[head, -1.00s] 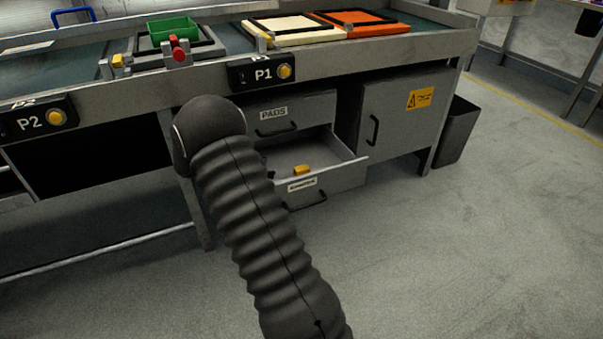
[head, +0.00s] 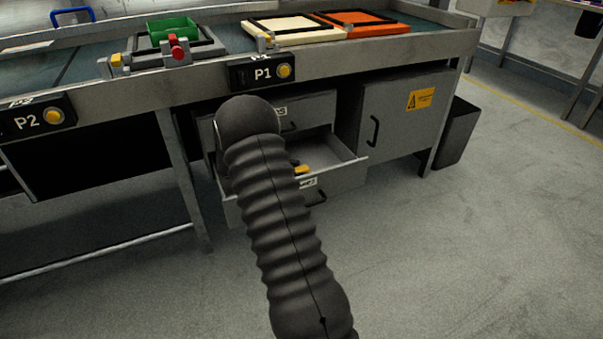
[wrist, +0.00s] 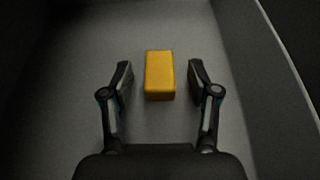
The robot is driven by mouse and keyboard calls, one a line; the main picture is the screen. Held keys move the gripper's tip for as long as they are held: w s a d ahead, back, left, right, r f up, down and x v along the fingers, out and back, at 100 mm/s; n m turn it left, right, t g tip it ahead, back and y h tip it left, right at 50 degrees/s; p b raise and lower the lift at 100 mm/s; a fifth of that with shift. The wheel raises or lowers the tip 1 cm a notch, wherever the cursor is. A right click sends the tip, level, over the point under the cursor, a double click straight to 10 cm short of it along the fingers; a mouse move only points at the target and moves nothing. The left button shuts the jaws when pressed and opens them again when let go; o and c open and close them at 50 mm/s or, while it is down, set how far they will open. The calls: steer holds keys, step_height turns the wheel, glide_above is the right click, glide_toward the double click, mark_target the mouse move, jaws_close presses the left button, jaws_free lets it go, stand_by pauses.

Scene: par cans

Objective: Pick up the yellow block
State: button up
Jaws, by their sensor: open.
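The yellow block (wrist: 159,75) lies on the grey floor of the open drawer (head: 345,150). In the head view the yellow block (head: 301,169) shows only in part, beside my arm. In the wrist view my gripper (wrist: 159,72) is open, with one finger to the left of the block and one to the right. There is a gap between each finger and the block. The block's far end reaches beyond the fingertips in the picture. How high the fingers are above the drawer floor is hard to tell. My arm hides the gripper in the head view.
A drawer wall (wrist: 280,80) runs along the right in the wrist view. Above the open drawer is a shut drawer (head: 318,108). A cabinet door (head: 395,115) stands to the right. The workbench edge (head: 350,62) overhangs the drawers. The floor (head: 450,260) at front right is clear.

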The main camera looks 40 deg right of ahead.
mark_target(300, 168)
steer(key=shift+s+d+f, duration=0.15)
steer(key=shift+d+f, duration=0.1)
steer(key=shift+d, duration=0.3)
steer(key=shift+c, duration=0.2)
steer(key=c, duration=1.1)
steer(key=shift+r, duration=0.6)
step_height(300, 168, up, 11)
steer(key=p, duration=0.2)
steer(key=w+a, duration=0.4)
steer(key=a, duration=1.3)
steer(key=shift+a+p, duration=0.3)
